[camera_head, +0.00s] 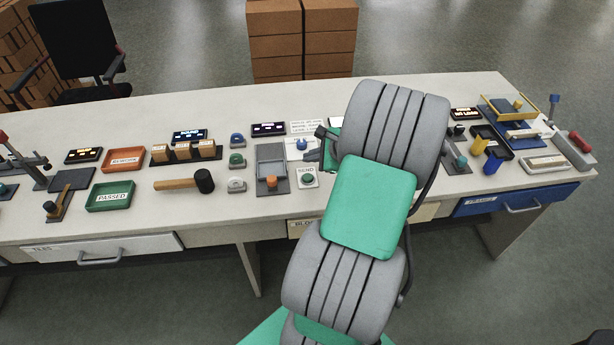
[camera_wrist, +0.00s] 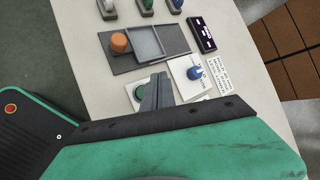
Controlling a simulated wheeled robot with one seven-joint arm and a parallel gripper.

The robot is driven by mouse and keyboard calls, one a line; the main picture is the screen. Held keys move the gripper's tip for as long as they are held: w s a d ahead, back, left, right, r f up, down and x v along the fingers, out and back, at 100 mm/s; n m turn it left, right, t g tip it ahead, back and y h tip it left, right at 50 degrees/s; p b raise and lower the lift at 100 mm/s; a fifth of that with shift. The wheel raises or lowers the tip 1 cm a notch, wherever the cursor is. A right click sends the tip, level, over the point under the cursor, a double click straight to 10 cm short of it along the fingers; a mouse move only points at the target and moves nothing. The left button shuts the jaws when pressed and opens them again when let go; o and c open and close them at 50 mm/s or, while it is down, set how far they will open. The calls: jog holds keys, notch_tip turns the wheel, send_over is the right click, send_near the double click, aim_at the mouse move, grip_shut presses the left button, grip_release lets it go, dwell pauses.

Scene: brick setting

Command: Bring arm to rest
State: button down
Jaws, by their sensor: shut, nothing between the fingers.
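My arm rises from the bottom of the head view and reaches over the middle of the bench (camera_head: 400,205). My gripper (camera_head: 318,155) shows only partly there, beside the arm's upper segment, above the bench near a green button marked SEND (camera_head: 308,179). In the wrist view my gripper (camera_wrist: 158,80) has its grey fingers together with nothing between them. The fingers partly cover the green button (camera_wrist: 141,90). A blue button (camera_wrist: 194,73) on a white plate is just to their right.
A grey fixture with an orange knob (camera_head: 271,182) lies left of the gripper. A mallet (camera_head: 185,184), a green PASSED tray (camera_head: 110,195) and an orange REWORK tray (camera_head: 124,159) are farther left. Brick stacks (camera_head: 302,45) and a chair (camera_head: 75,45) stand behind the bench.

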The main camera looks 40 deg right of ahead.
jog(key=w+a+r+n+g, duration=0.1)
jog(key=a+r+n+g, duration=0.15)
jog(key=a+n, duration=0.55)
jog(key=a+r+n+g, duration=0.2)
jog(key=a+r+n, duration=0.25)
jog(key=a, duration=0.65)
jog(key=s+a+r+n+g+h+p, duration=0.1)
jog(key=s+a+r+n, duration=0.3)
jog(key=s+a+n, duration=0.6)
jog(key=a+n, duration=0.2)
jog(key=n, duration=0.1)
jog(key=shift+s+a, duration=0.35)
jog(key=shift+g, duration=0.25)
